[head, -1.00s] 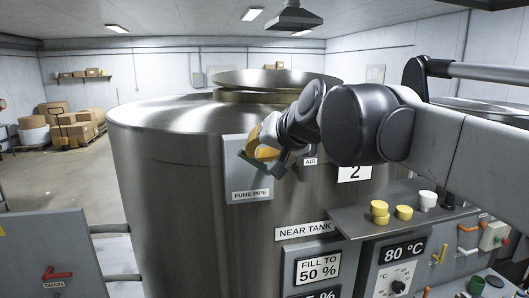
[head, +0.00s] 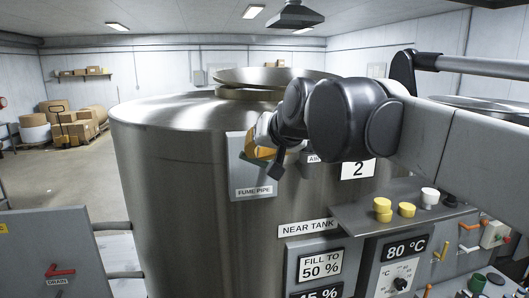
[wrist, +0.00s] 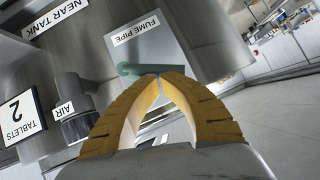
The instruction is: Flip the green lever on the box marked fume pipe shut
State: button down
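The grey box marked FUME PIPE (head: 252,180) is on the front of the large metal tank; it also shows in the wrist view (wrist: 150,48). The green lever (wrist: 140,69) lies across the box's lower edge in the wrist view, just beyond my fingertips.
A dark AIR fitting (wrist: 72,90) and a TABLETS 2 sign (wrist: 17,115) are close beside the fume box. A DRAIN box with a red lever (head: 60,272) is at lower left.

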jog(key=shift+a+f, duration=0.2)
dwell(1.8)
jog(key=shift+r, duration=0.1)
